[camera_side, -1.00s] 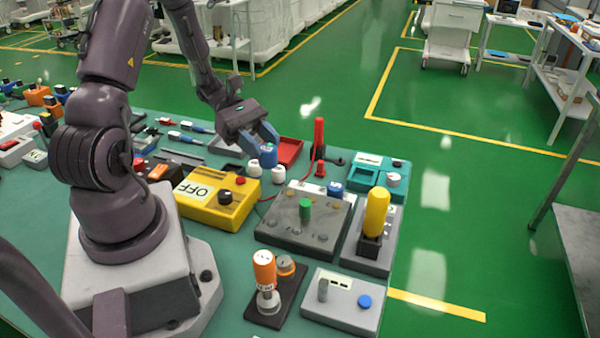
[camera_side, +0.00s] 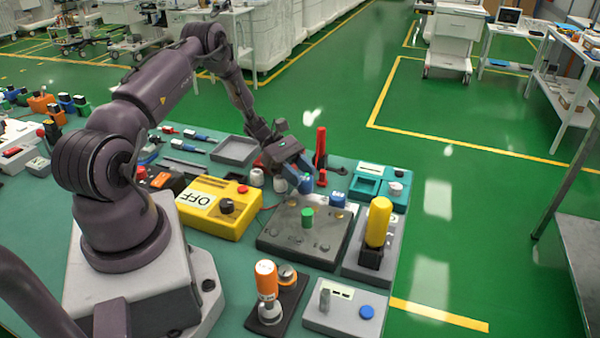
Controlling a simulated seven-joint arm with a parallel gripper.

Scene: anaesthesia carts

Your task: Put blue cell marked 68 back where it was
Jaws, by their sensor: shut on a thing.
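My gripper (camera_side: 300,172) is shut on a blue cell (camera_side: 307,185), held upright just above the far edge of a grey plate. The number on this cell is too small to read. The grey plate (camera_side: 285,238) carries a green cylinder (camera_side: 307,217) and several round spots. A second blue cell (camera_side: 338,200) sits at the plate's far right corner. I cannot tell whether the held cell touches anything below it.
A red upright post (camera_side: 321,147) stands close behind my gripper. White cylinders (camera_side: 257,177) stand to its left, by a yellow box (camera_side: 207,203) marked OFF. A yellow cylinder (camera_side: 378,220) stands in a grey holder on the right. A teal box (camera_side: 370,187) lies behind it.

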